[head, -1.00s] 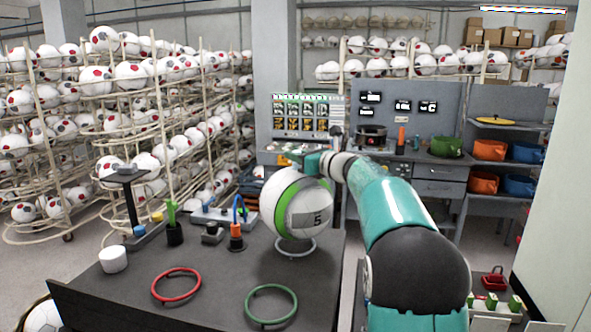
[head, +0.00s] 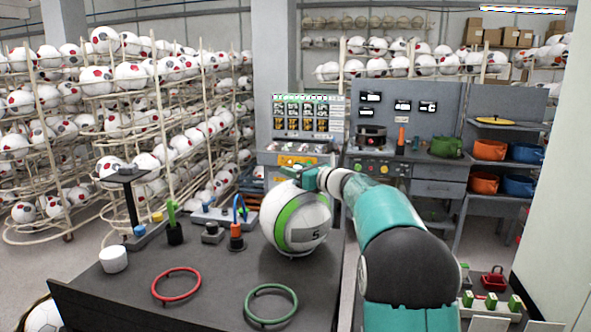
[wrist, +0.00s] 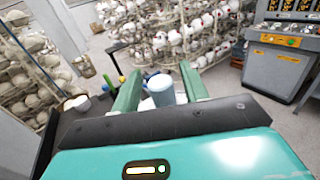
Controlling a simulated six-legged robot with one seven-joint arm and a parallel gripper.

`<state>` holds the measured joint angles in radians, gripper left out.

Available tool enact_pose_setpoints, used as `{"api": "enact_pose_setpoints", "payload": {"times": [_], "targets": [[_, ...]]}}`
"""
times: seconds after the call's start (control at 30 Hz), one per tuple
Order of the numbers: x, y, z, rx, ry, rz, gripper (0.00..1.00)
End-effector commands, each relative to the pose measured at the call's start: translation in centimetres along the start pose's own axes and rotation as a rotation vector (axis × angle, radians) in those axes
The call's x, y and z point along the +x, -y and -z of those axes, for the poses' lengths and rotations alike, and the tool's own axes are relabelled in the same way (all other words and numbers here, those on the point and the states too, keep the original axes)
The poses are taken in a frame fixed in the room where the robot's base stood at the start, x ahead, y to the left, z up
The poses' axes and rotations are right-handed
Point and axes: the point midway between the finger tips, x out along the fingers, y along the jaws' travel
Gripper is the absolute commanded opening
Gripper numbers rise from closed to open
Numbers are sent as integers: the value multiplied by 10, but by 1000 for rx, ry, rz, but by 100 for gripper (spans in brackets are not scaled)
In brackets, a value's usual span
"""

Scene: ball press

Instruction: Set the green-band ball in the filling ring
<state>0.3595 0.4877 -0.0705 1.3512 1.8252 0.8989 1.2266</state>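The green-band ball (head: 297,234) is white and grey with a green stripe and a dark number. In the head view it sits low over the right part of the dark table, where the thin pale ring stands. The ball now hides nearly all of that ring, so I cannot see the seat clearly. My gripper (head: 309,178) is at the top of the ball. In the wrist view the two green fingers of my gripper (wrist: 161,90) stand apart on either side of a pale cylinder (wrist: 162,92). Whether they press on it is unclear.
A red ring (head: 176,285) and a green ring (head: 271,304) lie at the table's front. A white cup (head: 113,259), an orange-and-black post (head: 236,238) and a dark stand (head: 132,205) are at left. Ball racks fill the left background.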

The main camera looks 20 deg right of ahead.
Motion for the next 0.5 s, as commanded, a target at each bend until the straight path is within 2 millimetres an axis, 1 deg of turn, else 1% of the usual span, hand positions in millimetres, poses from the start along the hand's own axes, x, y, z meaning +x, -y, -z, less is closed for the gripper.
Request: {"api": "enact_pose_setpoints", "payload": {"times": [0.23,0.37,0.47,0.5], "targets": [[0,0,0,0,0,0,44],[-1,0,-5,-1,0,1,44],[-15,1,-4,1,-1,3,44],[-22,1,-5,0,0,3,44]]}}
